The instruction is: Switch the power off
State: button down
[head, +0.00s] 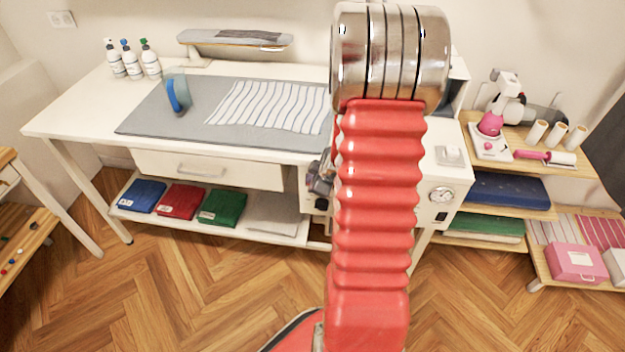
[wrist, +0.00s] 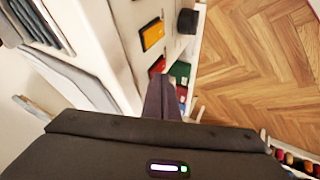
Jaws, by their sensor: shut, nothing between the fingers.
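A white unit with a control panel stands at the right part of the table. In the wrist view its front panel (wrist: 120,45) carries a yellow-orange square part (wrist: 152,34), a black knob (wrist: 187,21) and a red part (wrist: 157,66) that looks like a switch. My gripper (wrist: 165,85) is shut and empty, its dark fingers close in front of the panel near the red part; I cannot tell whether they touch. In the head view a round gauge (head: 441,194) shows on the panel, and my red arm hides much of the unit.
The white table holds a grey mat (head: 150,118) with striped cloth (head: 265,106), an iron (head: 177,92) and several bottles. Folded blue, red and green cloths (head: 222,206) lie on the shelf below. Wooden shelves (head: 570,170) stand right. The wooden floor in front is clear.

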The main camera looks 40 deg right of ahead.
jog(key=shift+r, duration=0.4)
jog(key=shift+a, duration=0.1)
jog(key=a+v, duration=0.1)
jog(key=v, duration=1.1)
dwell(0.9)
jog(key=shift+f, duration=0.1)
dwell(0.5)
